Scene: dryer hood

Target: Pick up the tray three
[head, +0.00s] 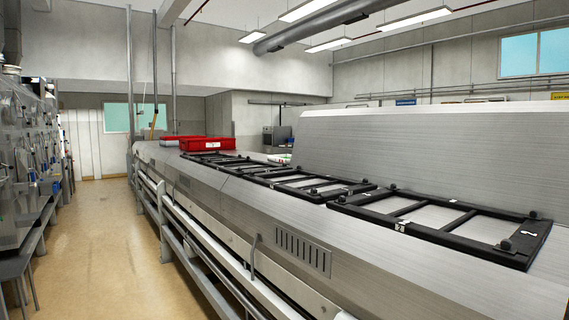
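Several black rectangular tray frames with crossbars lie flat in a row on top of the long metal dryer hood. The nearest tray frame (527,243) is at the right, with small black knobs at its corners. Another tray frame (345,191) lies beyond it near the middle. At least one more tray frame (228,161) lies farther back, partly overlapped in view by the nearer ones. I cannot tell which one is tray three. My gripper is not in view.
The metal dryer hood (240,205) has a sloping front with a vent and rails below. A raised metal panel (440,140) stands behind the trays. Red crates (208,144) sit at the far end. The aisle floor (110,235) is clear; machinery (35,150) lines the left.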

